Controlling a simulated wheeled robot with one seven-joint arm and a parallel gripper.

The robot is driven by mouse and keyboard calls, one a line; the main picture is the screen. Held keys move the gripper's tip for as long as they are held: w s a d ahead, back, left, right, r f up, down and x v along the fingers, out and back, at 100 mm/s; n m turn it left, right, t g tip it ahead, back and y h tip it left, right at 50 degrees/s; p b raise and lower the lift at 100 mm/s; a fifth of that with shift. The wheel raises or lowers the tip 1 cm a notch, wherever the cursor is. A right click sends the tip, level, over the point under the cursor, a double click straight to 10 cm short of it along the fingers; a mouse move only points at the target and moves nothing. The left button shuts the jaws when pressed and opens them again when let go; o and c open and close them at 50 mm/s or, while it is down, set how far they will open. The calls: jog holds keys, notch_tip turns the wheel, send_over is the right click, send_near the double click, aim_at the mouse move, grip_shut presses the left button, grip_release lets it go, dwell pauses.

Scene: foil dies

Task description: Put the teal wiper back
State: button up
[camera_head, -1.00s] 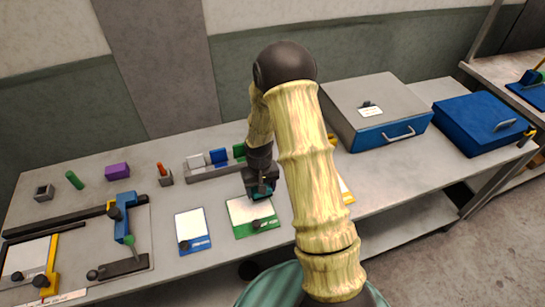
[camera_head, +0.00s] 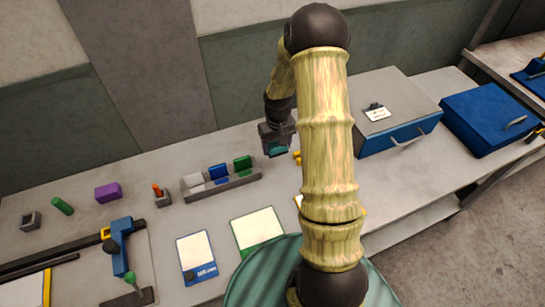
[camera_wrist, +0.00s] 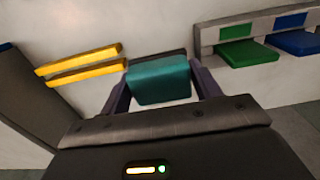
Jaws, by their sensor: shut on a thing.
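My gripper (camera_head: 276,140) is shut on the teal wiper (camera_head: 277,149) and holds it above the bench, right of the grey rack. In the wrist view the teal wiper (camera_wrist: 160,79) sits between the two fingers. The grey rack (camera_head: 222,187) holds a white, a blue (camera_head: 219,174) and a green block (camera_head: 243,164). In the wrist view the green block (camera_wrist: 245,53) and the blue block (camera_wrist: 292,43) stand apart from the teal wiper, to its right. Two yellow bars (camera_wrist: 80,66) lie left of it there.
A grey case with a blue front (camera_head: 395,133) and a blue case (camera_head: 495,115) stand to the right. A blue-edged board (camera_head: 196,258) and a green-edged board (camera_head: 258,229) lie at the front. A purple block (camera_head: 108,192) and a green cylinder (camera_head: 62,206) stand at the left.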

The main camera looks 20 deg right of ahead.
jog(key=shift+w+d+r, duration=0.15)
jog(key=shift+w+d, duration=0.1)
jog(key=shift+w, duration=0.05)
jog(key=shift+s+a, duration=0.1)
jog(key=shift+s, duration=0.05)
jog(key=p, duration=0.2)
send_over(277, 166)
jog(key=shift+f, duration=2.9)
jog(key=shift+s+f, duration=0.1)
jog(key=shift+f, duration=0.3)
notch_tip(277, 166, down, 3)
jog(key=shift+p, duration=0.45)
jog(key=shift+f, duration=0.2)
